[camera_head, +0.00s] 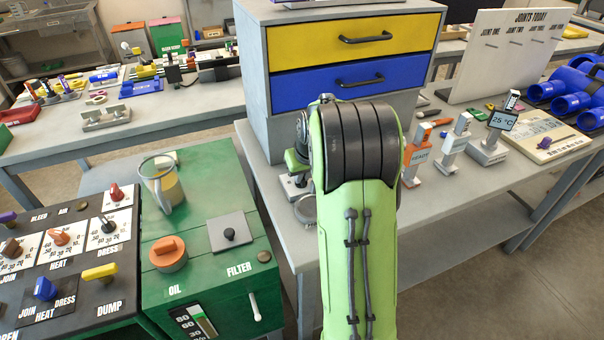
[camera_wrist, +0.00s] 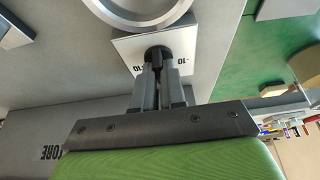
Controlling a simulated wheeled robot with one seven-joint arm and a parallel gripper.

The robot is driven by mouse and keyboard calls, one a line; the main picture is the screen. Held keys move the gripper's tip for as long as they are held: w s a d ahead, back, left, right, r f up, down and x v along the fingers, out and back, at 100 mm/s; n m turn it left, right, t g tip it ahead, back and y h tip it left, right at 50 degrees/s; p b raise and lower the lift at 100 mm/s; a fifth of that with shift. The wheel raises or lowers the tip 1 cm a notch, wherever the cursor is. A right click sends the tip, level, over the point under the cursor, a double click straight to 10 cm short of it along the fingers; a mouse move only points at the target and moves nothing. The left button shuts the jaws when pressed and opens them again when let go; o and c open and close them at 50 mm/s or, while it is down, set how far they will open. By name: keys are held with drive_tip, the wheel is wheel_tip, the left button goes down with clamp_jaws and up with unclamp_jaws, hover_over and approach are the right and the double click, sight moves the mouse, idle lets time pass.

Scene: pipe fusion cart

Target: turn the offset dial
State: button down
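In the wrist view, a white square plate (camera_wrist: 183,46) with "10" marks carries the small dark knob of the offset dial (camera_wrist: 156,54). My gripper (camera_wrist: 158,72) points at the plate. Its two grey fingers lie close along both sides of the knob, with no clear gap showing, and look shut on it. The knob's pointer and exact angle are hard to read. In the head view my green arm hides the gripper and the dial.
A large pale ring (camera_wrist: 140,8) sits beside the plate. In the head view, a drawer cabinet (camera_head: 262,70) stands behind my arm. The green oil box (camera_head: 205,270) and dial panel (camera_head: 75,250) are to the left. Small devices, including an orange-white one (camera_head: 416,158), stand to the right.

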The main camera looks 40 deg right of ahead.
drive_tip(key=shift+d+r+n+y+p, duration=0.15)
drive_tip(key=shift+n+y+p, duration=0.4)
drive_tip(key=shift+n, duration=0.75)
drive_tip(key=n+y, duration=0.1)
drive_tip(key=n, duration=0.2)
drive_tip(key=shift+p, duration=0.35)
drive_tip(key=c, duration=1.2)
unclamp_jaws()
drive_tip(key=p+v, duration=0.4)
drive_tip(key=v, duration=1.1)
drive_tip(key=shift+r, duration=0.2)
drive_tip(key=shift+s+d, duration=0.1)
drive_tip(key=shift+d, duration=0.05)
